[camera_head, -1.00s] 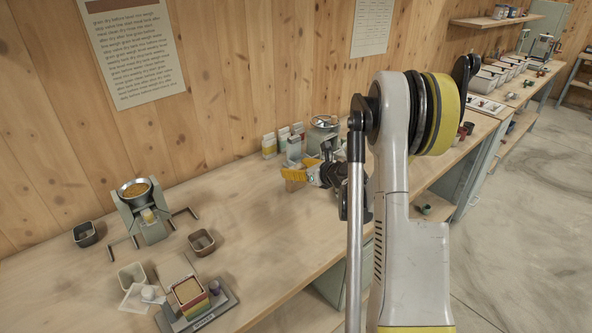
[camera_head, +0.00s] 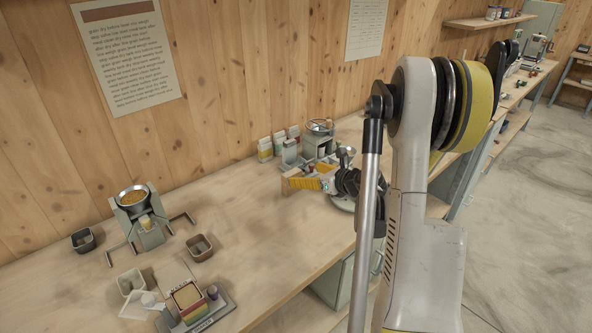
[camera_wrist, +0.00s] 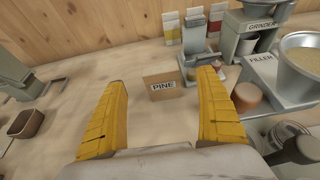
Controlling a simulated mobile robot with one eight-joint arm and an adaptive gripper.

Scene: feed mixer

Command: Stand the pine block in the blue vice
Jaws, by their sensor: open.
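The pine block (camera_wrist: 160,75), a light brown box labelled PINE, stands on the bench ahead of my gripper in the wrist view. My gripper (camera_wrist: 162,80) is open, with its two yellow fingers on either side of the view and the block beyond and between their tips. No contact with the block shows. In the head view the yellow fingers (camera_head: 312,184) are low over the bench, and the block (camera_head: 288,184) shows partly at their left. A grey upright fixture (camera_wrist: 194,36) stands just behind the block; I cannot tell whether it is the vice. No clearly blue vice shows.
The grinder (camera_wrist: 262,22) and the filler bowl (camera_wrist: 308,55) stand to the right, with a brown cup (camera_wrist: 246,96) near the right finger. Cartons (camera_head: 265,149) stand by the wall. A brown bin (camera_head: 199,246) and a scale (camera_head: 206,312) are at left.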

